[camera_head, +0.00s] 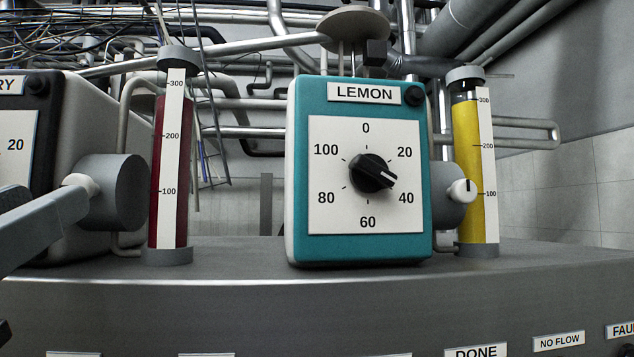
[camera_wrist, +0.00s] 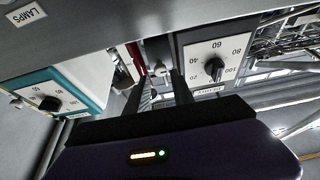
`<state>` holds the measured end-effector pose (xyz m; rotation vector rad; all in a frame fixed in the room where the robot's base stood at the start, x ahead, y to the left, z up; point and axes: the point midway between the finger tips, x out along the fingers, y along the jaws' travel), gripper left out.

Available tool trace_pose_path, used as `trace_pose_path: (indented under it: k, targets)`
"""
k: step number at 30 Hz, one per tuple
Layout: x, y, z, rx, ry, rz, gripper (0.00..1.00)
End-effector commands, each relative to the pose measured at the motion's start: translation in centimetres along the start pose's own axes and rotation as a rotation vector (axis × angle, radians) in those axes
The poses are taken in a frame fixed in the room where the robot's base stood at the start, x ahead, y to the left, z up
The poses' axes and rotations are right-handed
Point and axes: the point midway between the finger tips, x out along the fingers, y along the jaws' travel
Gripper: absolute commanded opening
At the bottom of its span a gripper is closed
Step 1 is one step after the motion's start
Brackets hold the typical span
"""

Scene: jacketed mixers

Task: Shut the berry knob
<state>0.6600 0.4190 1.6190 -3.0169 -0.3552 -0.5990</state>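The berry knob (camera_head: 88,184) is a small white knob on a grey round housing (camera_head: 118,195), on the side of the left mixer (camera_head: 45,140), whose cut-off label ends in "RY". A grey part of my arm or gripper reaches in from the left edge, close to the knob and partly hiding it. In the wrist view, which looks upside down, my gripper (camera_wrist: 156,74) has two dark fingers apart. The white knob (camera_wrist: 160,69) shows between them; I cannot tell whether they touch it. The knob's mark is not visible.
A tube of dark red liquid (camera_head: 168,170) stands right of the knob. The teal lemon mixer (camera_head: 300,250) stands mid-view, with its own white knob (camera_head: 462,191) and yellow tube (camera_head: 467,170). A grey ledge (camera_head: 230,275) runs below, with lamp labels on its front. Pipes fill the back.

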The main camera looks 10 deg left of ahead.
Motion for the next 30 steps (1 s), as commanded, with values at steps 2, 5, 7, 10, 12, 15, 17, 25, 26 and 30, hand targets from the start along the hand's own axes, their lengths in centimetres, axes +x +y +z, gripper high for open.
trace_pose_path:
  k: [2,5,7,10,12,15,17,25,26,30]
  targets:
    - [1.4,0.1,-0.3,-0.001,-0.001,0.001,0.29]
    - [2.5,0.0,-0.2,-0.002,0.001,0.000,0.29]
    - [3.0,0.0,-0.2,-0.002,0.001,0.000,0.29]
    - [3.5,0.0,-0.1,-0.001,0.002,-0.001,0.29]
    - [3.6,0.0,0.0,0.000,0.002,-0.001,0.29]
    - [3.6,0.0,0.0,0.000,0.002,-0.001,0.29]
    - [3.6,0.0,0.0,0.000,0.002,-0.001,0.29]
    - [3.5,0.0,0.0,0.000,0.002,-0.001,0.00]
    - [3.5,0.0,0.0,0.000,0.002,-0.001,0.00]
    - [3.5,0.0,0.1,0.006,0.002,0.001,0.00]
